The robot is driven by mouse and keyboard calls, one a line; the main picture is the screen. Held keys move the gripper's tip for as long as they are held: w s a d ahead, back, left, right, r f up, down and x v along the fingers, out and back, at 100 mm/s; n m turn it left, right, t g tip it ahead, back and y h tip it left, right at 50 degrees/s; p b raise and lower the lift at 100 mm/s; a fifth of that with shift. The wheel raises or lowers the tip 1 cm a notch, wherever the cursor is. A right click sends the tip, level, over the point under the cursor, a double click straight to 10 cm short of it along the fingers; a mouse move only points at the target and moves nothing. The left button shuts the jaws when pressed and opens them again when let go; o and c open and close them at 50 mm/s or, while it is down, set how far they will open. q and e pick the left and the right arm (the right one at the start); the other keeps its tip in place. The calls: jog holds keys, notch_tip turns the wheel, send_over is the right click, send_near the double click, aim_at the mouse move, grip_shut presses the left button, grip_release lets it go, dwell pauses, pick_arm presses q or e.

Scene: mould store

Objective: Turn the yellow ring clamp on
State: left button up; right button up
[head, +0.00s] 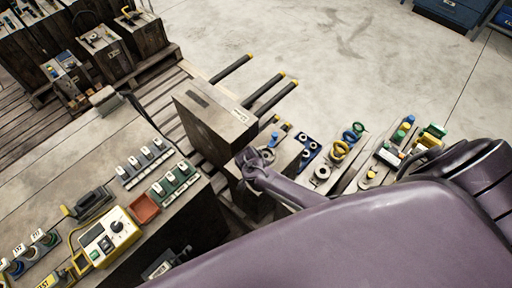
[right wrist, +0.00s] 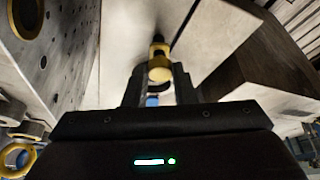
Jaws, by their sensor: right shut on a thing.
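My right gripper (right wrist: 160,92) shows in the right wrist view, its two dark fingers on either side of a yellow round piece. This piece looks like the yellow ring clamp (right wrist: 159,70), with a dark end beyond it and a blue bit between the fingers below. The fingers are shut on it; how far it is turned cannot be told. In the head view my purple arm covers much of the lower right, and the gripper's fingers cannot be made out. A yellow ring (head: 339,150) shows on the bench there; whether it is the same piece is unclear. My left gripper is not in view.
A large dark-sided block (head: 212,122) stands mid-bench, with several yellow-tipped dark bars (head: 231,69) beyond it. A yellow control box (head: 107,237), a red tray (head: 143,208) and racks of small parts lie at left. Coloured fittings (head: 405,130) stand at right.

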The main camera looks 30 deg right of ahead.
dwell(0.4)
jog(key=o, duration=1)
jog(key=shift+s+a+r, duration=0.1)
jog(key=shift+r, duration=0.45)
jog(key=p+v, duration=0.1)
jog(key=v, duration=0.5)
jog(key=shift+r, duration=0.3)
jog(key=shift+s+a, duration=0.1)
jog(key=shift+s, duration=0.05)
